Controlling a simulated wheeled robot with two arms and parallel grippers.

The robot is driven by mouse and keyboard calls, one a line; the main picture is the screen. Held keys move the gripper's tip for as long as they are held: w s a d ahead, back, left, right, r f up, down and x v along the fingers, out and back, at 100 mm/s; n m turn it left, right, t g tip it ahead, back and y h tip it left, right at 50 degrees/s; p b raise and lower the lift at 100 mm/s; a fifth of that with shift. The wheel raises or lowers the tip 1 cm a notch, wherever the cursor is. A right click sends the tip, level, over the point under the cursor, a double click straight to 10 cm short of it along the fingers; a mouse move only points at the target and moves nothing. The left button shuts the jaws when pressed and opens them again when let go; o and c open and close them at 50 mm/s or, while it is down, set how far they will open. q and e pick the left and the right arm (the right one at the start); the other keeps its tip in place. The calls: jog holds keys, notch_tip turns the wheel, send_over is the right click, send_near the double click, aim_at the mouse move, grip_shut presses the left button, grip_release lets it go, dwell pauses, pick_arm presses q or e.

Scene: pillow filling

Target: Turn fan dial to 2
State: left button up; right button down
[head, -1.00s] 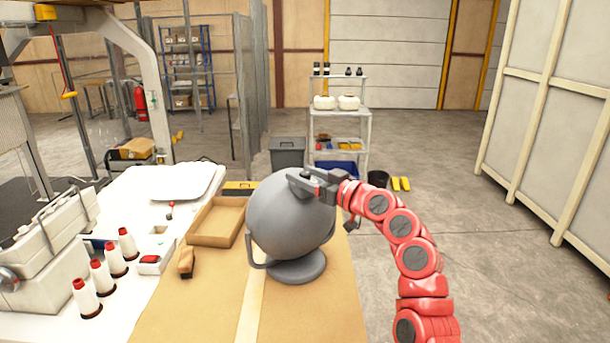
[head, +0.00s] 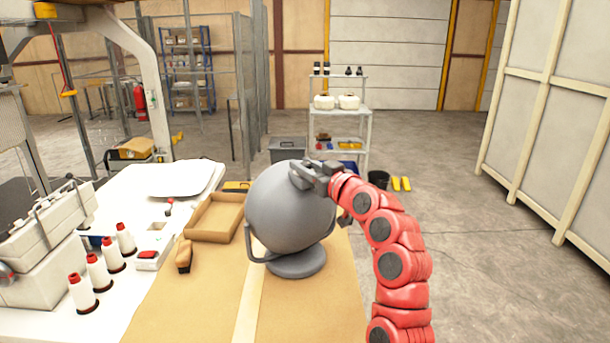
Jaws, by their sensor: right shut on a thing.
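The grey round fan (head: 283,215) stands on its disc base on the brown table top, and its rounded back faces me. My right gripper (head: 303,175) reaches over from the right to the upper part of the fan. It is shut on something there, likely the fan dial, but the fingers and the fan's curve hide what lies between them. No dial markings show, so I cannot read the setting. My left gripper is not in view.
Several thread spools (head: 98,272) and a sewing machine (head: 40,240) stand further left. The brown table front (head: 300,315) is clear.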

jog(key=m+t+h+b, duration=0.1)
jog(key=m+h+b, duration=0.1)
jog(key=h+b, duration=0.1)
jog(key=m+t+h+b, duration=0.1)
jog(key=m+h+b, duration=0.2)
jog(key=h, duration=0.2)
jog(key=m+t+h+b, duration=0.1)
jog(key=m+h+b, duration=0.2)
jog(key=h+b, duration=0.1)
jog(key=shift+a+f, duration=0.2)
jog(key=shift+f, duration=0.05)
jog(key=shift+m+h, duration=0.5)
jog(key=shift+h, duration=0.4)
jog(key=shift+r+m+h+b, duration=0.1)
jog(key=shift+m+h+b, duration=0.3)
jog(key=shift+h, duration=0.2)
jog(key=shift+d+r+m+g+h, duration=0.1)
jog(key=shift+r+m+g+h, duration=0.1)
jog(key=shift+m+g+h, duration=0.7)
jog(key=shift+m+g+h+p, duration=0.4)
jog(key=shift+m+h+p, duration=0.4)
jog(key=shift+h+p, duration=0.6)
jog(key=shift+h, duration=0.4)
jog(key=shift+d+f+m, duration=0.1)
jog(key=shift+m, duration=0.2)
